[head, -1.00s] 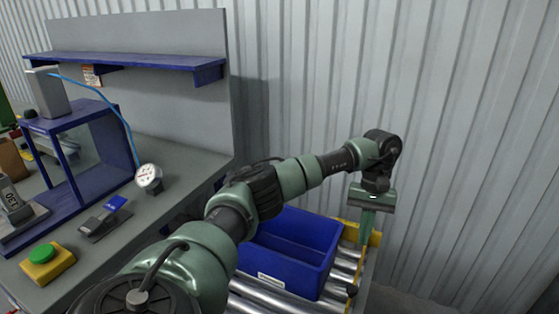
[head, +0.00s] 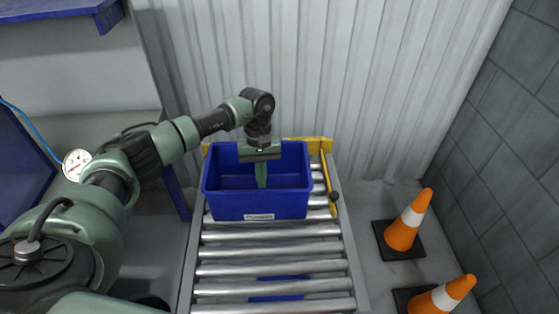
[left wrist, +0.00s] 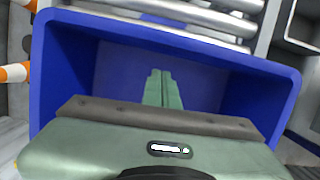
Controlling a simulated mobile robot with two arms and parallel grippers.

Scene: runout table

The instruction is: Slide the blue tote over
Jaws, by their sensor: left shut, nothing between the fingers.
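The blue tote (head: 232,206) is an open, empty-looking box with a white label on its near side. It sits upright on the roller conveyor (head: 270,268), at its far end. My left gripper (head: 261,184) is shut and empty, pointing down within the tote's opening. In the left wrist view the shut fingers (left wrist: 158,76) show against the inside of the tote (left wrist: 45,60), apart from its side walls. How deep they reach, and whether they touch the floor, I cannot tell. My right gripper is not in view.
A yellow end stop (head: 318,147) edges the conveyor's far end, with a corrugated wall (head: 390,80) behind. Bare rollers lie on the near side of the tote. Orange cones (head: 407,226) stand on the floor at the right. A bench with a gauge (head: 76,163) is at the left.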

